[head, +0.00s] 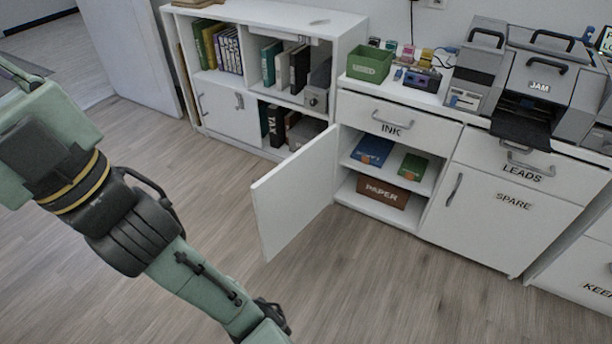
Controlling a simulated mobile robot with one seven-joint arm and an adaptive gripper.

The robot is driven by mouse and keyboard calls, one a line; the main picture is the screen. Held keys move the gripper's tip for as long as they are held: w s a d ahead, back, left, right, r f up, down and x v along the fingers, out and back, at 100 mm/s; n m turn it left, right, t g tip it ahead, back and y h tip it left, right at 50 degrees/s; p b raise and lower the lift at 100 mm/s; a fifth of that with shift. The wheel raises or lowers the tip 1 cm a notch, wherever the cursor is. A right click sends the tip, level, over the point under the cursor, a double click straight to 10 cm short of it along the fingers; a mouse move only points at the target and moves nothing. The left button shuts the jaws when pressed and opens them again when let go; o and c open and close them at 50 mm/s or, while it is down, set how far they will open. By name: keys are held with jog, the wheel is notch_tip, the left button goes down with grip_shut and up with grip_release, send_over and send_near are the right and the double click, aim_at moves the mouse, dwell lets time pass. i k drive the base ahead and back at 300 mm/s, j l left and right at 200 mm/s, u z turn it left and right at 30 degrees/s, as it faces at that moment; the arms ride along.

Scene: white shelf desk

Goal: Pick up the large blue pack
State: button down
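The large blue pack (372,151) lies flat on the upper shelf inside the open cabinet, on its left side. A smaller green pack (412,167) lies to its right on the same shelf. My arm reaches from the left edge down to the bottom edge, left of the open door. My gripper is not in view; the arm runs out of the picture at the bottom. The arm's visible part is well apart from the blue pack.
The white cabinet door (297,195) stands wide open, jutting out between my arm and the shelf. A brown PAPER box (383,191) sits on the lower shelf. The INK drawer (398,124) above is shut. Wooden floor (400,290) in front is clear.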

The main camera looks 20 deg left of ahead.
aim_at(374, 150)
jog(key=i+j+z, duration=0.1)
jog(key=j+z, duration=0.15)
jog(key=z, duration=0.2)
jog(key=i+j+z, duration=0.1)
jog(key=j+z, duration=0.2)
jog(key=z, duration=0.15)
jog(key=j+z, duration=0.4)
jog(key=j, duration=1.6)
jog(key=k+j+z, duration=0.1)
jog(key=j, duration=1.55)
jog(key=i+l+u, duration=0.2)
jog(key=l, duration=0.2)
jog(key=l+u, duration=0.25)
jog(key=l, duration=0.15)
